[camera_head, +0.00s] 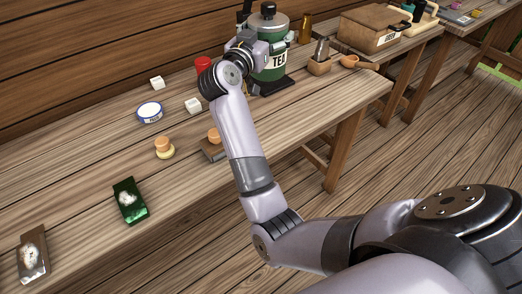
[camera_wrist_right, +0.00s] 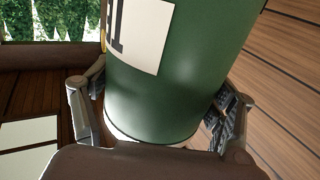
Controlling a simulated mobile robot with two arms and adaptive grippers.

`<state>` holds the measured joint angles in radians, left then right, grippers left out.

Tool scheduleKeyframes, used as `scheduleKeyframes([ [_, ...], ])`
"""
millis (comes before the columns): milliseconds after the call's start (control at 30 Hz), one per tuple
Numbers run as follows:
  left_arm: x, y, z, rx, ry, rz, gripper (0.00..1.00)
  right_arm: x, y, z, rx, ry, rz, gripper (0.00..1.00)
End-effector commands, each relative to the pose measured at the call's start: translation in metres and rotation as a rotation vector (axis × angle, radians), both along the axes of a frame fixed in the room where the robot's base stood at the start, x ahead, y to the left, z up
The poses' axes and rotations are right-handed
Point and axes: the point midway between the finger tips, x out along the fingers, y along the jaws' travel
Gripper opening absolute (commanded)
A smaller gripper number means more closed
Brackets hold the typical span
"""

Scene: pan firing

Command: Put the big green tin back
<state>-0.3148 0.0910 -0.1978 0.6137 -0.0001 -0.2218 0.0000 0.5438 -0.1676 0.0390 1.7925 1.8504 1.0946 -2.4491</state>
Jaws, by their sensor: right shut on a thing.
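The big green tin (camera_head: 269,62) with a dark lid and a white TEA label stands upright at the back of the wooden table in the head view. Its green side and part of the label also fill the middle of the right wrist view (camera_wrist_right: 160,95). My right gripper (camera_head: 256,52) is shut on the tin, with a finger on each side of it in the wrist view (camera_wrist_right: 157,112). A dark flat base (camera_head: 276,88) shows below the tin; I cannot tell whether the tin touches it. My left gripper is not in view.
A red item (camera_head: 203,64) stands left of the tin. A small wooden holder (camera_head: 319,66) and a brown box (camera_head: 376,29) are to the right. White cubes, a round blue-white tin (camera_head: 150,112), a green packet (camera_head: 129,200) and a brown packet (camera_head: 32,255) lie along the table.

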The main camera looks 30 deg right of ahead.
Motion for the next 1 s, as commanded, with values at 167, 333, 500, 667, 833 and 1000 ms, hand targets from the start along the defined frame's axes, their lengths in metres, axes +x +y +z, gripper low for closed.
scheduleKeyframes([
  [167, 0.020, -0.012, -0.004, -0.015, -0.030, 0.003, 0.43, 0.000, -0.002, -0.018, -0.003, 0.005, -0.008, 0.20],
  [333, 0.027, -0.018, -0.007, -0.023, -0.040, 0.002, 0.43, -0.001, -0.002, -0.063, -0.004, 0.008, -0.007, 0.20],
  [500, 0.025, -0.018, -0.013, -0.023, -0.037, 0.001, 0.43, 0.000, -0.002, -0.108, -0.005, 0.006, -0.006, 0.20],
  [667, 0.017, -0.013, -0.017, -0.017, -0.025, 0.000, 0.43, 0.000, -0.002, -0.140, -0.004, 0.002, -0.006, 0.20],
  [833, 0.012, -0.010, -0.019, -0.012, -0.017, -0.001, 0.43, 0.001, -0.002, -0.154, -0.003, -0.001, -0.007, 0.20],
  [1000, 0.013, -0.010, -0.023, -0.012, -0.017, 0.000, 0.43, 0.000, -0.003, -0.177, -0.004, 0.004, -0.007, 0.20],
])
